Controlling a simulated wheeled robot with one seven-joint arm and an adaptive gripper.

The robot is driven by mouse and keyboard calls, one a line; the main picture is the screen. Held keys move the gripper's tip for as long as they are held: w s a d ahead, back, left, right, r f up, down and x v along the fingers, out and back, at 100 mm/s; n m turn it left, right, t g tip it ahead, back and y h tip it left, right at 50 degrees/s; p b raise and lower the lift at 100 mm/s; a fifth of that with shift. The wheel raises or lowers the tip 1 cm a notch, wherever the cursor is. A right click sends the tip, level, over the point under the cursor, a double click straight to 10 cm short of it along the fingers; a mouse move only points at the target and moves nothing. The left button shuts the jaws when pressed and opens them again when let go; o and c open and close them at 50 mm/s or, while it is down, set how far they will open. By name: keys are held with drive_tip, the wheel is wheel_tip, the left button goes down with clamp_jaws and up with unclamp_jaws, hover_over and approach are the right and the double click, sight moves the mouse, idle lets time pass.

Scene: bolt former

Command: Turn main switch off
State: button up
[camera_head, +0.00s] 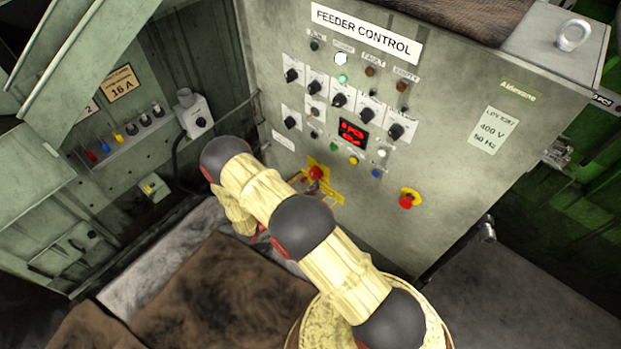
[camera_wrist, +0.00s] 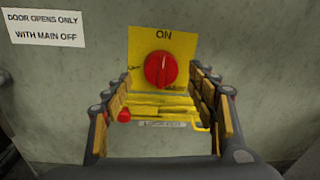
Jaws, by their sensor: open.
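The main switch is a round red knob (camera_wrist: 160,69) on a yellow plate (camera_wrist: 143,43) marked ON at the top. Its grip ridge looks roughly upright, toward ON. In the head view the red knob (camera_head: 316,173) is on the lower left of the grey cabinet, just beyond my arm. My gripper (camera_wrist: 161,84) is open and empty in the wrist view. Its fingers lie left and right of the knob in the picture, apparently short of it, with no clear contact.
A yellow bracket with a small red part (camera_wrist: 124,115) sits below the knob. A door notice (camera_wrist: 45,27) is at upper left. The feeder control panel (camera_head: 442,130) carries several knobs and lamps. Another red button (camera_head: 406,202) is to the right. A side cabinet (camera_head: 120,137) stands left.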

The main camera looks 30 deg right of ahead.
sight(315, 174)
drive_tip(key=x, duration=0.3)
drive_tip(key=shift+d, duration=0.1)
drive_tip(key=shift+c, duration=0.7)
drive_tip(key=c, duration=1)
